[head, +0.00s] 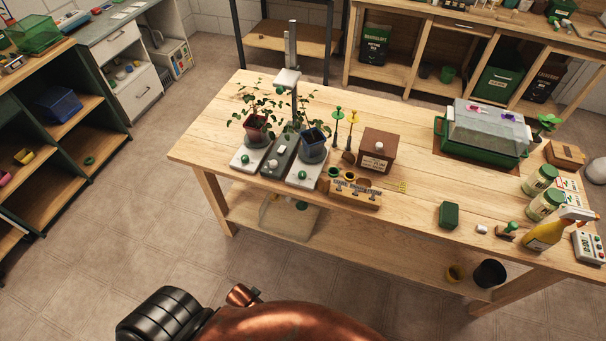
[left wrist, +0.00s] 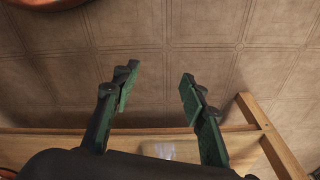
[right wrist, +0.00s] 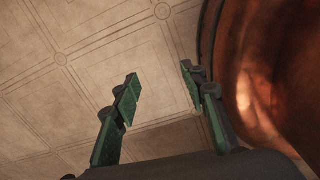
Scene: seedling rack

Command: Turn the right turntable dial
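Two turntables stand side by side on the wooden table in the head view, one on each side of a grey post base (head: 280,156). The right turntable (head: 308,173) has a green dial (head: 302,176) on its front and carries a plant in a blue pot (head: 314,142). The left turntable (head: 246,156) has a green dial (head: 245,158) and a plant in a red pot (head: 257,130). My left gripper (left wrist: 157,88) is open and empty above the floor by the table's wood frame. My right gripper (right wrist: 160,80) is open and empty over the floor. Neither gripper shows in the head view.
Right of the turntables are a wooden holder (head: 355,194), a brown box (head: 379,150) and a covered green tray (head: 484,132). A spray bottle (head: 546,232) and jars (head: 540,180) stand at the right end. The table (head: 205,148) has bare wood at its left end.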

